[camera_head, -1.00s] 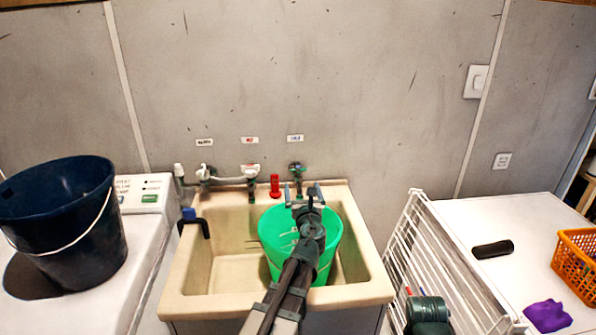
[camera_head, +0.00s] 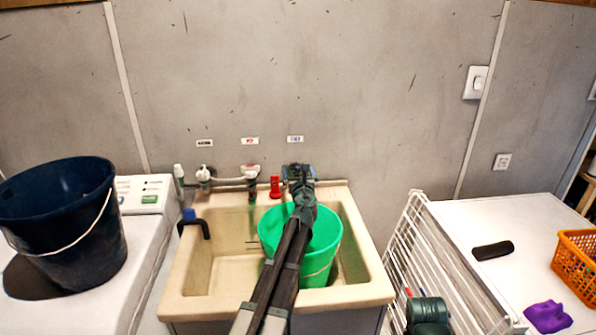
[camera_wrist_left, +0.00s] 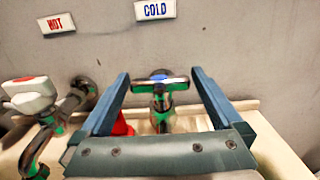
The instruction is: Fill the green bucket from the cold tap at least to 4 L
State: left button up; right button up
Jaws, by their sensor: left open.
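The green bucket (camera_head: 270,238) stands upright in the right part of the sink (camera_head: 190,290), below the cold tap. My left arm crosses in front of it, and its water level cannot be seen. The cold tap (camera_wrist_left: 162,88), with a chrome cross handle and blue cap, shows in the left wrist view under the COLD label (camera_wrist_left: 155,10). My left gripper (camera_head: 299,172) is open at the cold tap and hides most of it in the head view. In the left wrist view its fingers (camera_wrist_left: 161,78) stand either side of the handle, apart from it. My right gripper is not in view.
The hot tap (camera_head: 250,172) is left of the cold tap, with a red object (camera_head: 275,186) between them. A dark blue bucket (camera_head: 65,225) stands on the white machine at left. A white rack (camera_head: 425,260) is right of the sink.

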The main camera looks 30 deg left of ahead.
pick_arm(q)
jog(key=c, duration=1.2)
jog(key=shift+o, duration=0.2)
jog(key=shift+y, duration=0.3)
jog(key=shift+n, duration=0.3)
jog(key=n+g+y, duration=0.1)
jog(key=g+y, duration=0.1)
jog(key=n+g+y, duration=0.2)
jog(key=shift+w+d+n, duration=0.1)
jog(key=shift+w+n, duration=0.1)
jog(key=shift+n, duration=0.1)
jog(key=n+g+y, duration=0.3)
jog(key=g, duration=0.2)
jog(key=shift+s+n+g+y, duration=0.15)
jog(key=shift+n+g+y, duration=0.15)
jog(key=shift+n+g, duration=0.65)
jog(key=shift+s+g, duration=0.1)
jog(key=shift+g, duration=0.15)
jog(key=o, duration=1.2)
jog(key=shift+c, duration=0.2)
